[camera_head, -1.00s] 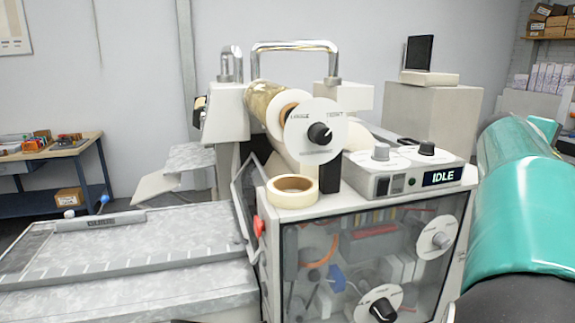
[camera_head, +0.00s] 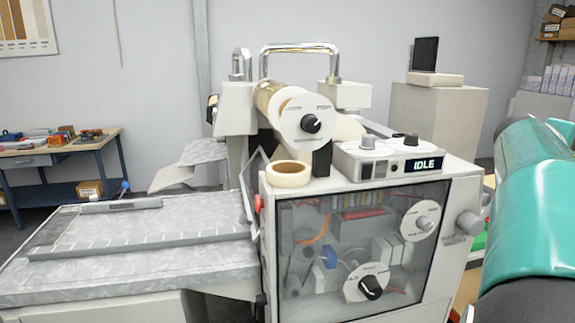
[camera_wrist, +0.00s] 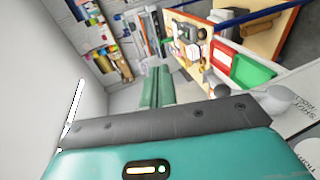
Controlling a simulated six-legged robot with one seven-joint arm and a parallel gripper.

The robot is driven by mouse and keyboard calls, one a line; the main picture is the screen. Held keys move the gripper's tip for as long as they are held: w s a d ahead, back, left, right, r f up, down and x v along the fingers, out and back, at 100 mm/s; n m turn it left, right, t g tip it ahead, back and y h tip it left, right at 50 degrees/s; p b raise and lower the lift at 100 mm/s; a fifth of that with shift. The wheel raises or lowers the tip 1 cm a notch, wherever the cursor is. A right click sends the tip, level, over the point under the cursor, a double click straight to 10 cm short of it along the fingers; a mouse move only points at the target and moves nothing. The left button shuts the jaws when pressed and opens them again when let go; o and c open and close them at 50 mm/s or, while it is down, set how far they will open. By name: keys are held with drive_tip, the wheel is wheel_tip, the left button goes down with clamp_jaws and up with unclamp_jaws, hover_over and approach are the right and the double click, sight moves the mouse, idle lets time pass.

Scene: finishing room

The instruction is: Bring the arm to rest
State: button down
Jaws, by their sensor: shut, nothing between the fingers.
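My gripper (camera_wrist: 158,72) shows in the wrist view as two teal fingers close together, beyond the dark bar of my wrist. It is shut with nothing seen between the fingers. In the head view my teal arm fills the right edge, beside the machine, and the gripper is out of that view.
A tape roll (camera_head: 288,174) lies on the machine. A grey feed table (camera_head: 130,262) extends left. A cluttered workbench (camera_head: 60,157) stands behind it. The wrist view shows a red tray (camera_wrist: 222,53) and a green tray (camera_wrist: 252,71) beside the machine.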

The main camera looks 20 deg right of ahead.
drive_tip(key=w+a+f+t+y, duration=0.25)
drive_tip(key=w+a+f, duration=0.2)
drive_tip(key=a, duration=0.65)
drive_tip(key=w+a+f+t+y, duration=0.25)
drive_tip(key=a+f, duration=0.25)
drive_tip(key=a, duration=0.5)
drive_tip(key=w+a+f+t+y, duration=0.1)
drive_tip(key=w+a+f+y, duration=0.3)
drive_tip(key=a, duration=0.7)
drive_tip(key=s+a+f+y, duration=0.3)
drive_tip(key=a+f, duration=0.3)
drive_tip(key=a, duration=0.6)
drive_tip(key=s+a+f+y, duration=0.3)
drive_tip(key=a+f, duration=0.4)
drive_tip(key=a, duration=0.6)
drive_tip(key=shift+s+f+n, duration=0.3)
drive_tip(key=shift+s+n, duration=0.1)
drive_tip(key=shift+s, duration=0.3)
